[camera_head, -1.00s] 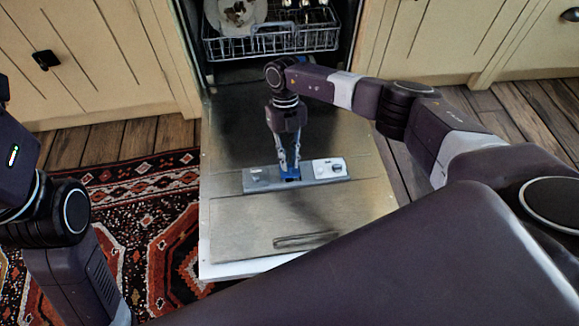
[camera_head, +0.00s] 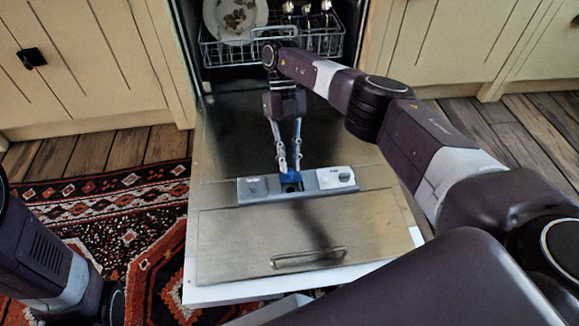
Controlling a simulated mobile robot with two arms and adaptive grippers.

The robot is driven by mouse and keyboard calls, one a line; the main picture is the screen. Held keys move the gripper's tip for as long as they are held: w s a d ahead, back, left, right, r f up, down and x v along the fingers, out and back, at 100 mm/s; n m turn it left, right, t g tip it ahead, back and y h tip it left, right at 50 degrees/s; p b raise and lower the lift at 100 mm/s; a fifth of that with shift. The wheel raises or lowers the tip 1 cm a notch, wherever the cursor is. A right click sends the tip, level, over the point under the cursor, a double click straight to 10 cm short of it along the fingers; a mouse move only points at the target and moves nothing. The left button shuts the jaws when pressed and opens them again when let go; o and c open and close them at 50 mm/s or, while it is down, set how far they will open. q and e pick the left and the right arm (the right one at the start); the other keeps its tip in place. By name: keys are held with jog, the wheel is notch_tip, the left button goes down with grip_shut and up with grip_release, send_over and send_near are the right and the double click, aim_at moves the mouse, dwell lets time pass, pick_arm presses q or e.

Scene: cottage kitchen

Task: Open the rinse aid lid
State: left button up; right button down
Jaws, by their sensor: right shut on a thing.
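The open dishwasher door lies flat, with a grey dispenser panel (camera_head: 318,181) set across its inner face. A small blue rinse aid lid (camera_head: 290,177) shows at the middle of that panel, partly hidden by fingertips. A dark patch shows just in front of the blue lid; I cannot tell for sure whether it is an opening. My right gripper (camera_head: 289,170) points down at the panel, with its fingertips shut on the blue lid. My left arm shows at the left edge, but its gripper is out of view.
The dishwasher's lower rack (camera_head: 323,42) with a plate (camera_head: 234,18) stands behind my right arm. Cream cabinets (camera_head: 85,65) flank the opening. A handle (camera_head: 308,259) lies near the door's front edge. A patterned rug (camera_head: 125,225) covers the floor at left.

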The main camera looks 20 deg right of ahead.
jog(key=shift+w, duration=0.1)
dwell(0.3)
jog(key=c, duration=1.9)
grip_release()
notch_tip(320, 180, up, 10)
